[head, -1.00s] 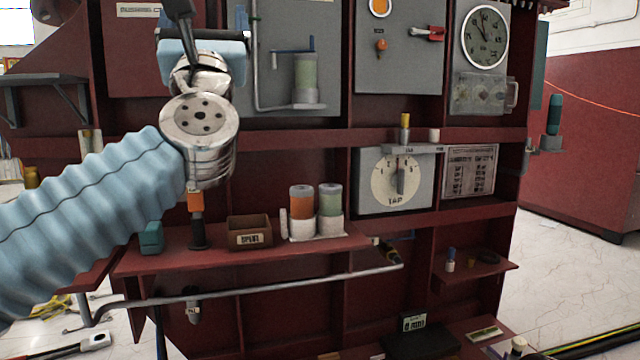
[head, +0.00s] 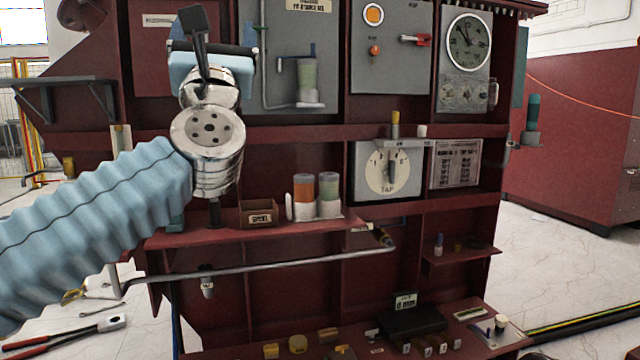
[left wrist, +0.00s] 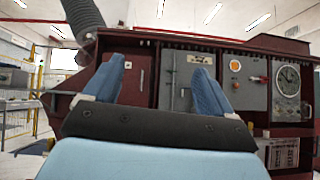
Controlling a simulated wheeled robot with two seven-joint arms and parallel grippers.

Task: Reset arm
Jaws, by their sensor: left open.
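My left arm comes in from the left of the head view in a pale blue ribbed sleeve. Its silver wrist is in front of the red cabinet (head: 300,135). My left gripper (head: 205,42) is beyond the wrist, raised before the cabinet's upper panels, and partly hidden by the wrist in the head view. In the left wrist view its two blue fingers (left wrist: 157,85) stand well apart with nothing between them. The gripper is open and empty, and I see no contact with the cabinet. My right gripper is in neither view.
A shelf (head: 170,240) holds a brown box (head: 258,212) and orange and green cylinders (head: 303,190). A pipe (head: 270,268) runs below it. The cabinet base carries a black block (head: 412,322) and small parts. Tools lie on the floor at left; open floor (head: 555,265) is at right.

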